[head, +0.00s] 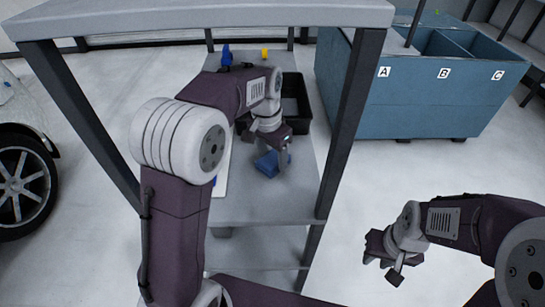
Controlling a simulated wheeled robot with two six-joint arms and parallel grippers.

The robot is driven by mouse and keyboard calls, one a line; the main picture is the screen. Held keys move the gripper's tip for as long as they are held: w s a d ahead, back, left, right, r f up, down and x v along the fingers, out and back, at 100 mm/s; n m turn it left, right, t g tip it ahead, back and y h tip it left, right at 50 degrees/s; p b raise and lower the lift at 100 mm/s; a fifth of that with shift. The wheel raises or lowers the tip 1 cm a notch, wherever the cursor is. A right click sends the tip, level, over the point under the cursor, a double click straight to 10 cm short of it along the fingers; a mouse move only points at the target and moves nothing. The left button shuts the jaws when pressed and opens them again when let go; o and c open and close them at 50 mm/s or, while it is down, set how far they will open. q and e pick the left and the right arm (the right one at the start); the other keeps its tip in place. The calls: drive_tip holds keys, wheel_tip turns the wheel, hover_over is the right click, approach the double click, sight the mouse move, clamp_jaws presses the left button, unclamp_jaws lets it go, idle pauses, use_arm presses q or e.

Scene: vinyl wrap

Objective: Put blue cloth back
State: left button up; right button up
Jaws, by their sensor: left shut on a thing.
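The blue cloth (267,164) is a small crumpled piece at the middle shelf of the grey rack. My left gripper (275,160) reaches over the shelf from the left and is shut on the blue cloth. I cannot tell whether the cloth touches the shelf or hangs just above it. My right gripper (380,270) is at the lower right, away from the rack, over the floor. It looks open and empty.
A black bin (303,103) stands on the shelf (265,207) behind my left gripper. A blue item (227,57) and a yellow item (265,53) are farther back. Rack posts (352,110) flank the shelf. A blue cabinet (420,105) marked A, B, C stands right; a car wheel (22,185) shows left.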

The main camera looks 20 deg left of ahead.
sight(270, 160)
use_arm(q)
drive_tip(key=o, duration=1.2)
drive_tip(key=r, duration=0.2)
drive_tip(key=r+p, duration=0.1)
drive_tip(key=r, duration=0.2)
drive_tip(key=r+p, duration=0.1)
drive_tip(key=r, duration=0.1)
drive_tip(key=shift+s+a+r, duration=0.25)
drive_tip(key=shift+s+r, duration=0.1)
drive_tip(key=shift+s, duration=0.05)
drive_tip(key=shift+f, duration=0.1)
